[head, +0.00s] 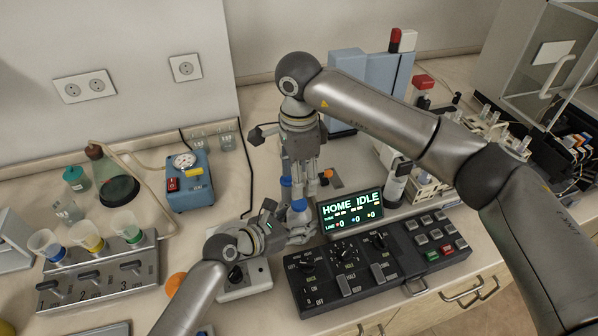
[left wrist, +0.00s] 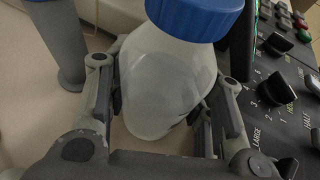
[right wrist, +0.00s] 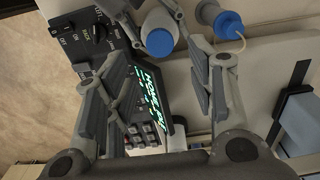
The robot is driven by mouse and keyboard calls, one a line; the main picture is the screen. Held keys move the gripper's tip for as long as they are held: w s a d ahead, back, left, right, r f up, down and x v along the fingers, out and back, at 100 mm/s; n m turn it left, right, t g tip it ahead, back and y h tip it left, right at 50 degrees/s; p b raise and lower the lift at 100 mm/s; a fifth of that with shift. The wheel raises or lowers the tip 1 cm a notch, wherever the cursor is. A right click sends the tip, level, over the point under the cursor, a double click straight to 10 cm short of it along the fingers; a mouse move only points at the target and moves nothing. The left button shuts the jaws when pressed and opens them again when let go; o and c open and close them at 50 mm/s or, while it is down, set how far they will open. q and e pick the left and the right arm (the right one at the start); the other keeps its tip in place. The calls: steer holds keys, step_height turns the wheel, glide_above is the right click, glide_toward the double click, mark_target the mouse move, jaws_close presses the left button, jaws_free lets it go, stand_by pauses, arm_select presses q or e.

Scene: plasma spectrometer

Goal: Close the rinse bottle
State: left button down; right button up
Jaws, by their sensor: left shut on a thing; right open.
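A white translucent bottle (left wrist: 165,80) with a blue cap (left wrist: 195,15) stands upright between the fingers of my left gripper (head: 292,230), which is shut on its body. The cap sits on the bottle's neck; I cannot tell how tight it is. The cap also shows in the head view (head: 299,204) and the right wrist view (right wrist: 160,42). My right gripper (head: 304,182) points down above and behind the bottle. It is open and empty, apart from the cap. A second blue cap (right wrist: 228,24), with a thin tube, is beside the first one.
A black control panel (head: 375,262) with knobs and a lit display (head: 350,211) stands close right of the bottle. A blue pump box (head: 188,181), a flask (head: 117,186) and a rack with several coloured cups (head: 100,275) are at left.

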mark_target(299, 202)
step_height(299, 202, down, 7)
steer(key=shift+f, duration=0.15)
stand_by(0.4)
steer(key=c, duration=1.1)
steer(key=m, duration=1)
steer(key=o, duration=1.1)
steer(key=shift+o, duration=0.2)
